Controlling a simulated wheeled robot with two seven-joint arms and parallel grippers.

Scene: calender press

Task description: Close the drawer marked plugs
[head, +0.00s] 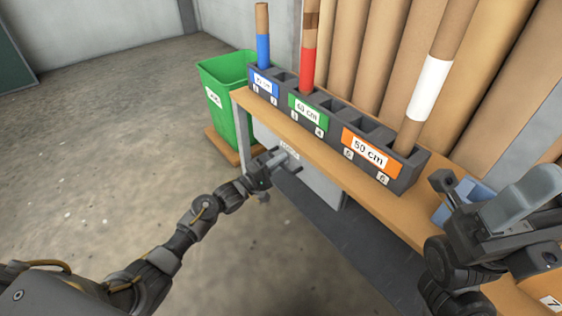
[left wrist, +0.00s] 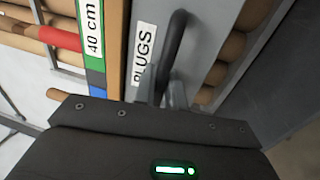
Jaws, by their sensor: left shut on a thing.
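The drawer marked plugs is under the bench; its grey front (head: 318,184) shows in the head view, partly hidden by my left gripper. Its white PLUGS label (left wrist: 145,45) and dark bar handle (left wrist: 174,48) show close up in the left wrist view. My left gripper (head: 279,161) is at the drawer front. In the left wrist view its fingers (left wrist: 163,88) are shut on the handle. How far out the drawer stands is hard to tell. My right gripper (head: 490,215) is over the bench's right end, away from the drawer; its fingertips are unclear.
The wooden bench (head: 395,208) carries a dark rack (head: 335,117) with several labelled slots and a few tubes. A green bin (head: 228,95) stands left of the bench. A blue container (head: 478,190) is near my right gripper. The floor at left is clear.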

